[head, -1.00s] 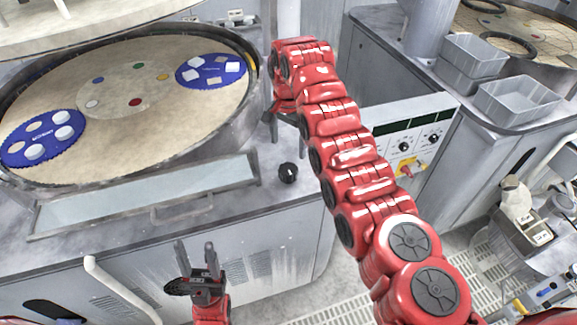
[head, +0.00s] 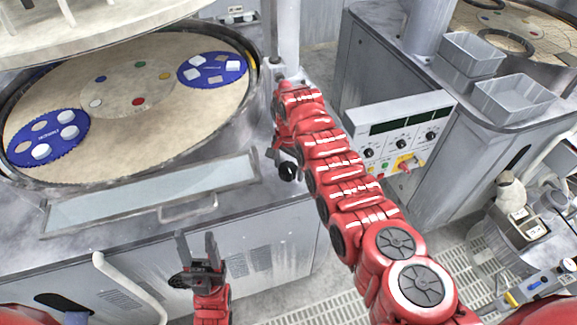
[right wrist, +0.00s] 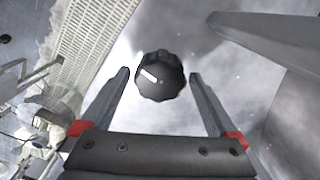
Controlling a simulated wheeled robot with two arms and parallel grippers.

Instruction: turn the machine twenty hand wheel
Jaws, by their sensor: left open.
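The hand wheel (head: 287,171) is a small black knob with a scalloped rim on the grey machine top, near its front right corner. In the right wrist view the hand wheel (right wrist: 162,76) has a white mark and lies between and beyond my fingertips. My right gripper (right wrist: 160,80) is open, with a finger on either side of the knob in that view; I cannot tell whether either touches it. In the head view my right gripper (head: 280,155) is just behind the knob, partly hidden by my arm. My left gripper (head: 198,245) is open and empty in front of the machine.
A round platen (head: 180,115) with two blue carriers fills the machine top at left. A clear-topped tray with a handle (head: 150,195) lies along its front edge. A control panel (head: 400,135) and grey bins (head: 513,100) stand at right. Floor grating (head: 340,308) lies below.

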